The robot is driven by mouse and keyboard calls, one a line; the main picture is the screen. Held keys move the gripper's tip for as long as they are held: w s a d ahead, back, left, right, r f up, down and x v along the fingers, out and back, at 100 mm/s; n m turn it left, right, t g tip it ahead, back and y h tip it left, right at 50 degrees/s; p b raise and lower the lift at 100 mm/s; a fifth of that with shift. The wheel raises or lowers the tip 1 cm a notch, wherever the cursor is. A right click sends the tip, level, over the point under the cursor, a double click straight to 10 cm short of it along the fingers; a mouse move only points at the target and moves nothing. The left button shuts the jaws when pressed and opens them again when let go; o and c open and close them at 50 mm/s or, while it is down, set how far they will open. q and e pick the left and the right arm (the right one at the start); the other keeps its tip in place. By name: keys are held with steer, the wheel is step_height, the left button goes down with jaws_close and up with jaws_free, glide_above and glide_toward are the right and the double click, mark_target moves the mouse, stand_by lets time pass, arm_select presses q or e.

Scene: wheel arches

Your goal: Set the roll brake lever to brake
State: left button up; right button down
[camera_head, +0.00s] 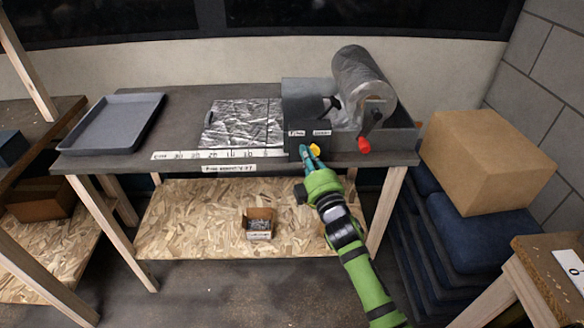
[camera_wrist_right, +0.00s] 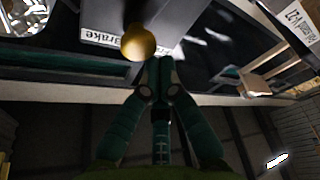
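The roll brake lever shows as a yellow knob (camera_head: 315,149) on the front of the dark roll dispenser, below two small white labels. It sits nearer the right label (camera_head: 321,133); the lever's stem is hidden. In the wrist view the round knob (camera_wrist_right: 138,43) is beside a label (camera_wrist_right: 100,38) that seems to read "brake". My right gripper (camera_head: 306,152) is just left of the knob in the head view. In the wrist view its teal fingertips (camera_wrist_right: 159,64) are together, with nothing between them, close beside the knob; I cannot tell if they touch it. My left gripper is out of view.
The dispenser (camera_head: 303,100) holds a shiny roll (camera_head: 361,80) with a red crank handle (camera_head: 364,145) right of the knob. A foil sheet (camera_head: 232,125) and grey tray (camera_head: 112,122) lie on the bench. A small box (camera_head: 259,232) is on the lower shelf; a cardboard box (camera_head: 487,160) stands right.

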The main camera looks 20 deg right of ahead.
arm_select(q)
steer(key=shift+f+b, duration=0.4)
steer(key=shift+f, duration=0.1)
arm_select(e)
steer(key=shift+s+d+m+h, duration=0.1)
steer(key=shift+d+m+h, duration=0.3)
steer(key=shift+m, duration=0.6)
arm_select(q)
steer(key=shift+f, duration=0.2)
arm_select(e)
steer(key=shift+d+r+m+t, duration=0.15)
steer(key=shift+m+t, duration=0.15)
steer(key=shift+m, duration=0.2)
